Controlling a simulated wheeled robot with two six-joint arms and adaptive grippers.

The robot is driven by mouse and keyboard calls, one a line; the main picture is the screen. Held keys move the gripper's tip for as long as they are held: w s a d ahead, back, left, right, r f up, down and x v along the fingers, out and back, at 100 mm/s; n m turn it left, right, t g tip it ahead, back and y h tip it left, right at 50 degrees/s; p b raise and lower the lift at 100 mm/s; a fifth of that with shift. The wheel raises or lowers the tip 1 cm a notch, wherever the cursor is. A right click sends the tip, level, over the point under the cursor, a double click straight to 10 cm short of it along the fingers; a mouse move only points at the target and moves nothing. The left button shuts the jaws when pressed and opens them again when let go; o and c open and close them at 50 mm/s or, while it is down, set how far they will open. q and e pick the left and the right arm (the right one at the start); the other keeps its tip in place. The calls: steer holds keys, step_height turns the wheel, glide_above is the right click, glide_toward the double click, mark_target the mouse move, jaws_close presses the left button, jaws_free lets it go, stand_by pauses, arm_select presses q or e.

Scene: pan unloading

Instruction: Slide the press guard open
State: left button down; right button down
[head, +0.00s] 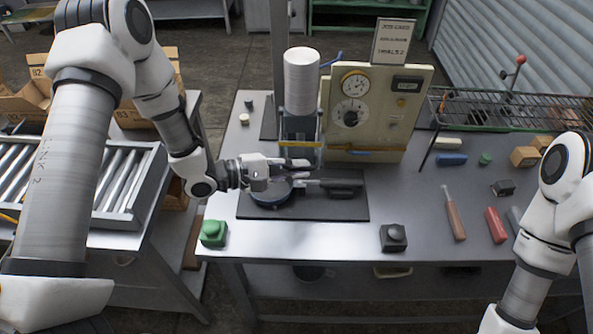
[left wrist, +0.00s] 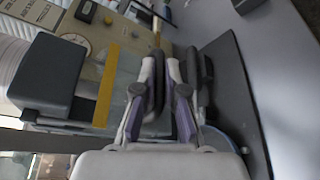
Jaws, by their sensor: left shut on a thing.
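The press (head: 300,85) has a pale cylinder above a clear press guard (head: 302,152). A yellow strip (left wrist: 106,85) crosses the guard in the left wrist view. My left gripper (head: 303,170) is at the guard's lower front, its fingers (left wrist: 165,70) close together against the clear panel. My right gripper is out of view.
The cream control panel (head: 372,110) with a gauge stands right of the guard. A green button (head: 213,232) and a black button (head: 393,237) sit at the front edge. Tools lie at right, by a wire rack (head: 500,108). A roller conveyor (head: 120,180) is at left.

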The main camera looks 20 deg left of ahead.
arm_select(q)
steer(key=shift+f, duration=0.1)
steer(key=c, duration=1.3)
jaws_free()
steer(key=shift+o, duration=0.3)
steer(key=shift+w, duration=0.1)
steer(key=v, duration=1.2)
